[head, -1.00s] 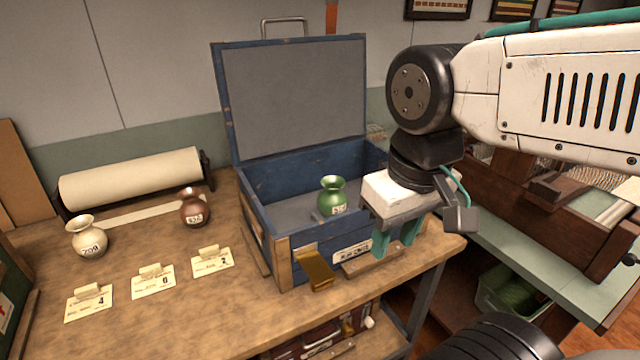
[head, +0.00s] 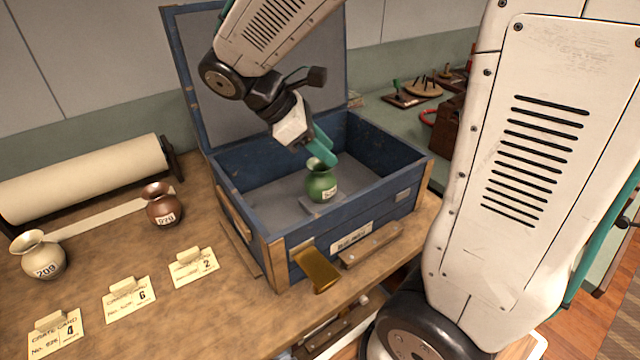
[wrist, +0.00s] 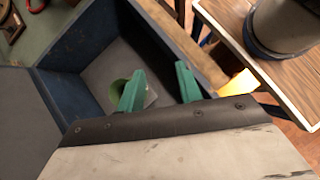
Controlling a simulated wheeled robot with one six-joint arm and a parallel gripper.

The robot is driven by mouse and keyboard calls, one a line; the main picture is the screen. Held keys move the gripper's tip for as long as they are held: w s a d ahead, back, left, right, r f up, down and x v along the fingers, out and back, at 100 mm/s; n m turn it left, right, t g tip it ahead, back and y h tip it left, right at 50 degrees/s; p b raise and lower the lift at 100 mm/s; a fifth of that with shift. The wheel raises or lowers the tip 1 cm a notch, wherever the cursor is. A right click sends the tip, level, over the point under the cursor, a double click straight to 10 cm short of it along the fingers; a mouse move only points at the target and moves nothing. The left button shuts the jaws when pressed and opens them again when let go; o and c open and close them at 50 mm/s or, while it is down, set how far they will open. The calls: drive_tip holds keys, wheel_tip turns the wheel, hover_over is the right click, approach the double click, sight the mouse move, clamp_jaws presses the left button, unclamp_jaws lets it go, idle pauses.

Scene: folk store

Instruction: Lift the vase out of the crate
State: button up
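The green vase (head: 321,187) stands upright inside the open blue crate (head: 240,225), with a white label on its side. My gripper (head: 322,150) is over the crate, tilted, with its teal fingertips close to the vase's rim. In the wrist view, my gripper (wrist: 157,78) has its two fingers apart with nothing between them. The vase (wrist: 117,92) shows there beside and partly behind the left finger, and most of it is hidden. I cannot tell whether a finger touches the rim.
The crate's lid (head: 190,75) stands raised at the back. A cream vase (head: 38,256) and a brown vase (head: 162,206) stand on the table to the left, near several number cards (head: 130,298). A paper roll (head: 85,178) lies behind them. A brass hasp (head: 316,268) hangs at the crate's front.

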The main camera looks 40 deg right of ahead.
sight(312, 160)
drive_tip(key=w+a+f+n+h, duration=0.1)
drive_tip(key=w+f+n+h, duration=0.3)
drive_tip(key=w, duration=0.3)
drive_tip(key=w+f+n+h, duration=0.3)
drive_tip(key=w+f+n, duration=0.2)
drive_tip(key=w+n, duration=0.2)
drive_tip(key=shift+t, duration=0.3)
drive_tip(key=x, duration=0.7)
drive_tip(key=shift+s+d+f, duration=0.15)
drive_tip(key=shift+s+f, duration=0.2)
drive_tip(key=shift+s, duration=0.05)
clamp_jaws()
